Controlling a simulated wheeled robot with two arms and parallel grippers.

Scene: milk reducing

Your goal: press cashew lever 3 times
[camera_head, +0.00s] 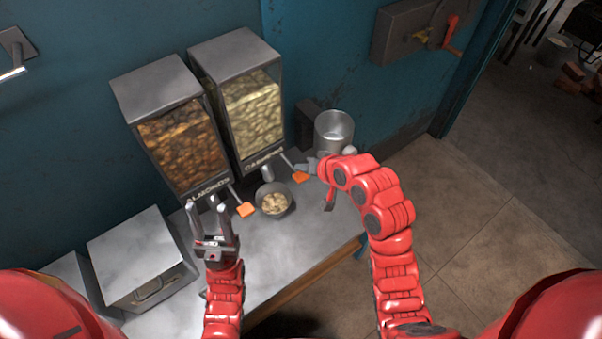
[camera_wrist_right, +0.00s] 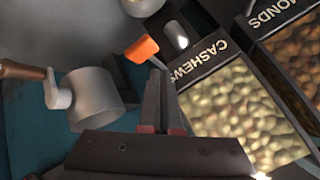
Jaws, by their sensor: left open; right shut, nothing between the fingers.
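The cashew dispenser (camera_head: 254,110) stands against the blue wall, right of the almond dispenser (camera_head: 180,140). Its lever has an orange tip (camera_head: 300,177) and sticks out at its front right. A grey bowl (camera_head: 274,199) with cashews in it is under the cashew spout. My right gripper (camera_head: 303,166) is shut and empty, close beside the cashew lever. In the right wrist view the shut fingers (camera_wrist_right: 160,85) point at the orange lever tip (camera_wrist_right: 141,50); I cannot tell whether they touch it. My left gripper (camera_head: 209,210) is open and empty, in front of the almond dispenser.
The almond lever's orange tip (camera_head: 246,209) is between my left gripper and the bowl. A metal pot (camera_head: 334,130) stands behind my right gripper; it also shows in the right wrist view (camera_wrist_right: 92,98). A metal box (camera_head: 142,256) sits at the left. The table's front middle (camera_head: 275,250) is clear.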

